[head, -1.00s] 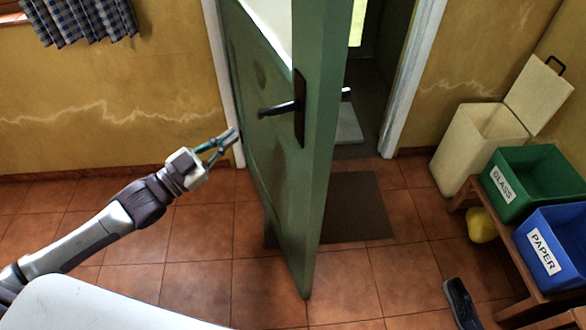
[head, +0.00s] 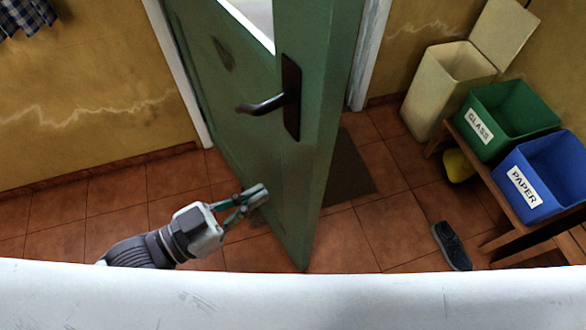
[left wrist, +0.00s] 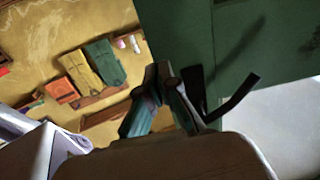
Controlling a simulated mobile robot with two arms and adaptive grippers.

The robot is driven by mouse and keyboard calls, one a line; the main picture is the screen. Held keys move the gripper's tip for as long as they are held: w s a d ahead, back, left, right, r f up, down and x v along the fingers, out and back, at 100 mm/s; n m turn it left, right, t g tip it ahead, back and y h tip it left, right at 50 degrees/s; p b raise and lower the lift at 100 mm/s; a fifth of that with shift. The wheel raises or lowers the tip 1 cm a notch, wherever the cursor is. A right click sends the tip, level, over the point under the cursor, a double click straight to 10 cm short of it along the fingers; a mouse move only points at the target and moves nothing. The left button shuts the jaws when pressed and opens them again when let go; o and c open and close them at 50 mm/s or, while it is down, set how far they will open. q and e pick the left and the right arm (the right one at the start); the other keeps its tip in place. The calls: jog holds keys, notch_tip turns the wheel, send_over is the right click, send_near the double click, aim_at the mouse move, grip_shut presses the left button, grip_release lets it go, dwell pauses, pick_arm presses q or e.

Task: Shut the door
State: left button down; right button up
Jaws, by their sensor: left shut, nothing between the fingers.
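The green door (head: 235,110) stands open in the head view, its free edge toward me. A dark lever handle (head: 265,105) sits on its left face, and it also shows in the left wrist view (left wrist: 235,98). My left gripper (head: 258,193) is shut and empty. In the head view it appears below the handle, in front of the door's left face. I cannot tell whether it touches the door. In the left wrist view the closed fingers (left wrist: 160,75) show beside the door (left wrist: 180,40). My right gripper is not in view.
On the right, a wooden bench holds a green glass bin (head: 510,115) and a blue paper bin (head: 545,175). A cream bin (head: 445,85) with a raised lid stands behind. A dark shoe (head: 451,245) lies on the tiled floor. A mat (head: 347,172) lies beyond the door.

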aim_at(307, 166)
pick_arm(q)
jog(key=x, duration=0.8)
jog(key=shift+d+p, duration=0.2)
jog(key=shift+p, duration=0.15)
jog(key=shift+w, duration=0.1)
